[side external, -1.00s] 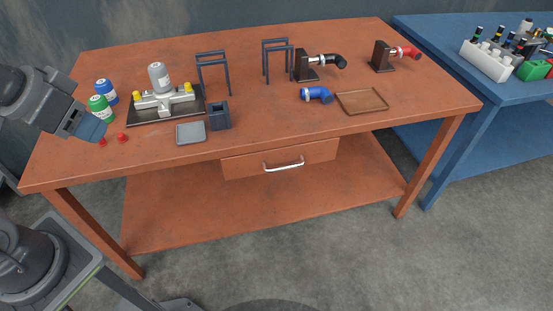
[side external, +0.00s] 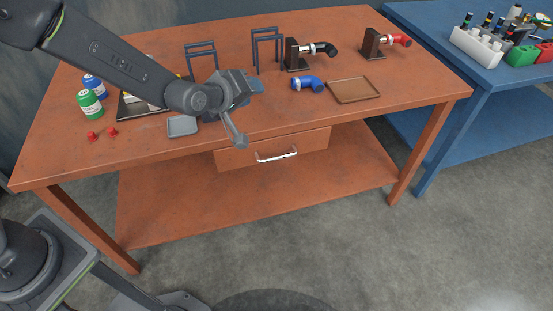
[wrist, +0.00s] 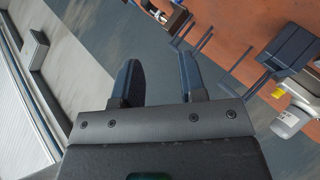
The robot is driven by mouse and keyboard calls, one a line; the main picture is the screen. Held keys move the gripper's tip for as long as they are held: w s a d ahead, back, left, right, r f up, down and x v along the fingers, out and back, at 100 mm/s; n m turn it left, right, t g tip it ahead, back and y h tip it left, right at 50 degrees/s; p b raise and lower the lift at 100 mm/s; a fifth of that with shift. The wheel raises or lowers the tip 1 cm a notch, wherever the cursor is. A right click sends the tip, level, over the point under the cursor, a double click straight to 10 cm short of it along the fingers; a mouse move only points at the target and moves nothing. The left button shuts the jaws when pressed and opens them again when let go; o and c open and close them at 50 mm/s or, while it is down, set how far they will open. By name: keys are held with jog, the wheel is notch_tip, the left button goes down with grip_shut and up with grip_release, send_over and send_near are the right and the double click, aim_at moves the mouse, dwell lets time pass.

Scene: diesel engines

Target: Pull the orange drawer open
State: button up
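The orange drawer (side external: 305,145) sits under the front edge of the orange table and looks shut. Its silver bar handle (side external: 276,155) faces the front. My gripper (side external: 241,138) is above the table's front edge, a little up and left of the handle, apart from it. In the wrist view my gripper (wrist: 160,78) has its two fingers spread with nothing between them. The handle does not clearly show in the wrist view.
Free floor lies in front.

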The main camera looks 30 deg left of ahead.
jog(key=w+d+f+n+t+y, duration=0.1)
jog(key=d+f+n+t, duration=0.1)
jog(key=f, duration=0.7)
jog(key=w+d+f+n+t, duration=0.1)
jog(key=d+f+n+t, duration=0.15)
jog(key=f, duration=0.55)
jog(key=s+f+n+t, duration=0.3)
jog(key=s+f, duration=0.6)
jog(key=f, duration=0.3)
jog(key=shift+m+g, duration=0.25)
jog(key=w, duration=0.4)
jog(key=w+r, duration=0.1)
jog(key=w, duration=0.4)
jog(key=w+a, duration=0.1)
jog(key=w, duration=0.3)
jog(key=shift+w+r, duration=0.2)
jog(key=shift+r, duration=0.05)
jog(key=shift+y, duration=0.3)
jog(key=shift+c, duration=0.4)
grip_shut()
jog(key=shift+d, duration=0.1)
